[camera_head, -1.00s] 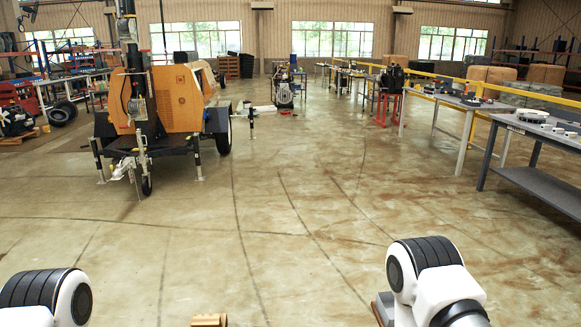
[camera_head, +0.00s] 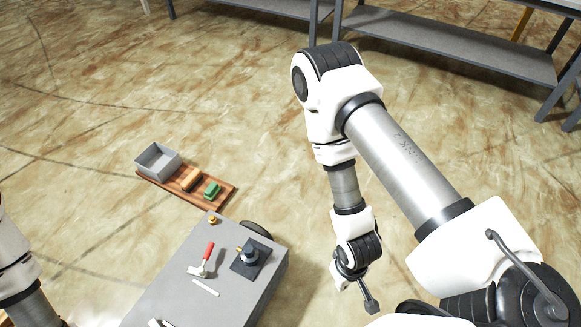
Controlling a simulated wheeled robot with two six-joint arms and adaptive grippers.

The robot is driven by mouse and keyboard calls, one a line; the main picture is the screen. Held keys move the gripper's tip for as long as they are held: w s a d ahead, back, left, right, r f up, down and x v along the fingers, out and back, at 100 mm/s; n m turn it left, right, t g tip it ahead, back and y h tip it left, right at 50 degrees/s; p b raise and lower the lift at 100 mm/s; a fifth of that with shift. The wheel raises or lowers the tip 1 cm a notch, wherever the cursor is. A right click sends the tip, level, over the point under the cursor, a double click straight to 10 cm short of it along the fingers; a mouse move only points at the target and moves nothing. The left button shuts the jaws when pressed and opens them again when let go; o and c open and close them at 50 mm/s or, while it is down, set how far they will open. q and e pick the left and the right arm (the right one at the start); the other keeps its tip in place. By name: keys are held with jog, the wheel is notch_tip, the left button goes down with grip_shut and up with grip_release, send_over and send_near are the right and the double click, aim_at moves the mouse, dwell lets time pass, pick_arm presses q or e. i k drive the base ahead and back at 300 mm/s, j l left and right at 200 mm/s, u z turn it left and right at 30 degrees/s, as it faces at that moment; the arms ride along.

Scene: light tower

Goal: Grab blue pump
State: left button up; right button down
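A dark square-based object with a bluish-grey round top (camera_head: 250,257) stands on a grey cart top (camera_head: 165,290) at the lower left of centre. It may be the blue pump; its colour is hard to tell. My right gripper (camera_head: 369,304) hangs to the right of the cart, apart from it, pointing down. It is small and dark, and I cannot tell whether its fingers are open. Only part of my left arm shows at the left edge; its gripper is out of view.
A red-handled tool (camera_head: 207,254), a white strip (camera_head: 205,287) and a small orange piece (camera_head: 213,220) are on the cart. Beyond it, a wooden tray (camera_head: 212,200) holds a grey bin (camera_head: 158,160), a tan block and a green block. Grey benches (camera_head: 450,40) stand at the back; floor between is clear.

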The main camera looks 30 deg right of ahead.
aim_at(251, 259)
jog(key=z, duration=0.35)
jog(key=l+u, duration=0.4)
jog(key=l, duration=1.1)
jog(key=k, duration=0.05)
